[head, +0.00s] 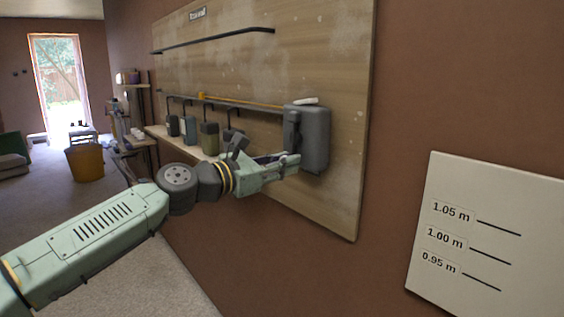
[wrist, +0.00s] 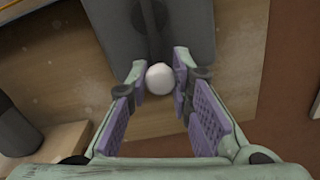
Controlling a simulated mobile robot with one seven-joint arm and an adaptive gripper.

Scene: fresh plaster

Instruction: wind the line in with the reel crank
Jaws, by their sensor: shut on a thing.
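The reel is a grey box (head: 315,140) fixed at the right end of a wooden wall board. Its dark crank arm (head: 291,130) lies on the front face; the crank also shows in the wrist view (wrist: 152,14). A round white knob (wrist: 160,78) sits between my fingertips in the wrist view. My gripper (head: 291,162) is shut on this knob at the front of the reel; in the head view the fingers hide the knob. An orange line (head: 245,102) runs left from the reel along a dark rail to a small yellow piece (head: 201,96).
Several dark containers (head: 209,137) stand on a shelf along the board, left of the reel. A dark bar (head: 215,40) crosses the board above. A white height chart (head: 490,235) is on the brown wall at right. A yellow bin (head: 85,163) stands far left.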

